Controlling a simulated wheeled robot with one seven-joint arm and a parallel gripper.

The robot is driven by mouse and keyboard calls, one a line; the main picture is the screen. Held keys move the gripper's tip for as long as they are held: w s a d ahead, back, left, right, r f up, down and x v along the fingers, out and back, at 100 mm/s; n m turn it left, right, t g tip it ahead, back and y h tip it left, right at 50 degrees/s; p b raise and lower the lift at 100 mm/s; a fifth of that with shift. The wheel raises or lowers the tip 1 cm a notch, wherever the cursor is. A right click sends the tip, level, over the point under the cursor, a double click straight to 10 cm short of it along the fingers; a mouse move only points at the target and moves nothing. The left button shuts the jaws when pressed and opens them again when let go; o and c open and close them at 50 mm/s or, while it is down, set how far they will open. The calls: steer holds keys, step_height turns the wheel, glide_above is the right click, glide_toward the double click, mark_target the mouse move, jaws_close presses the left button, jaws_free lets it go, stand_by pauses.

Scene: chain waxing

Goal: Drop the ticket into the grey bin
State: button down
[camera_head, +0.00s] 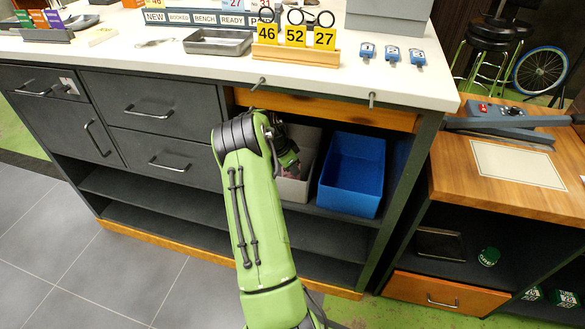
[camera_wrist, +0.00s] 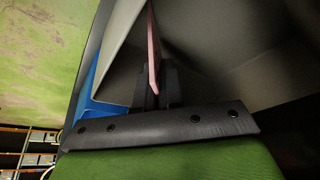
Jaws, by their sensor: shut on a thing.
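The grey bin (camera_head: 290,191) stands on the shelf under the counter, left of the blue bin. My gripper (camera_head: 290,165) reaches into the opening of the grey bin; my arm hides part of both. In the wrist view my gripper (camera_wrist: 156,88) is shut on a thin pink ticket (camera_wrist: 153,48), seen nearly edge-on. A grey bin wall (camera_wrist: 116,48) rises just left of the ticket, and grey surfaces surround it on the right. Whether the ticket touches the bin is hard to tell.
The blue bin (camera_head: 352,173) stands close to the right of the grey bin. The orange-edged board (camera_head: 330,108) under the counter lies just above the bins. The counter (camera_head: 200,66) holds yellow numbered tags (camera_head: 295,36), a metal tray (camera_head: 219,41) and several blue tags (camera_head: 392,53).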

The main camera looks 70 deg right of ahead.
steer(key=shift+f+b, duration=0.3)
steer(key=shift+f, duration=0.15)
steer(key=c, duration=1.3)
jaws_free()
steer(key=shift+o, duration=0.2)
steer(key=shift+r, duration=0.1)
